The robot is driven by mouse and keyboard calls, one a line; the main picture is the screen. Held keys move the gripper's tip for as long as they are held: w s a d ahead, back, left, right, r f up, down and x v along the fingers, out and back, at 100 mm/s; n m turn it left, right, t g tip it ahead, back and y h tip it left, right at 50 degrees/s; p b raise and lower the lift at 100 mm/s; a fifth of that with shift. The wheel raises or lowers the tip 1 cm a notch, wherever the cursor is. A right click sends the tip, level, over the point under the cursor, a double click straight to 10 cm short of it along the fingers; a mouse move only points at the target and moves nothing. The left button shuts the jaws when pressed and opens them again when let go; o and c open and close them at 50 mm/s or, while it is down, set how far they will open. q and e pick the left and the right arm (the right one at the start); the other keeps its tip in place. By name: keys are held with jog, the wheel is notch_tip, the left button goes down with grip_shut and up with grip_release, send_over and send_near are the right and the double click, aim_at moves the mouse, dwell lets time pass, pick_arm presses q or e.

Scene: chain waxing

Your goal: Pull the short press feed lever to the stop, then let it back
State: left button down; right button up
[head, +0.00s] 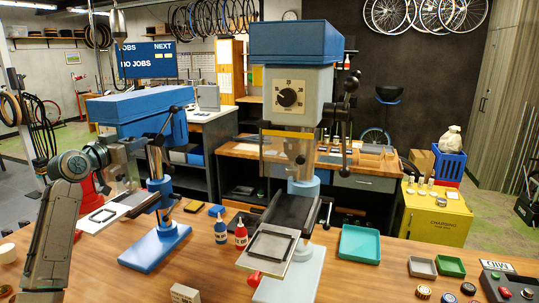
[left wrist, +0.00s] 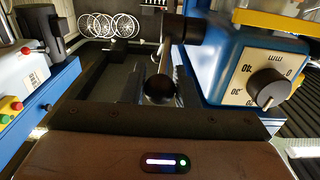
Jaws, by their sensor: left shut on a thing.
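In the left wrist view the press's dial (left wrist: 267,88) appears upside down at the right, beside the lever's ball knob (left wrist: 160,90) and rod. My left gripper (left wrist: 160,101) is at the lever's end and shut on the knob; its fingers are mostly hidden. My right gripper is not in view.
The taller grey press (head: 290,85), with its own lever, stands to the right. Glue bottles (head: 240,235), a green tray (head: 360,244) and a button console (head: 510,284) are on the bench. A flat plate (head: 105,214) lies by the short press.

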pick_arm(q)
jog(key=shift+f, duration=0.35)
jog(key=shift+f, duration=0.4)
dwell(0.4)
jog(key=shift+s+f+b, duration=0.1)
jog(key=shift+f+b, duration=0.05)
jog(key=shift+b, duration=0.2)
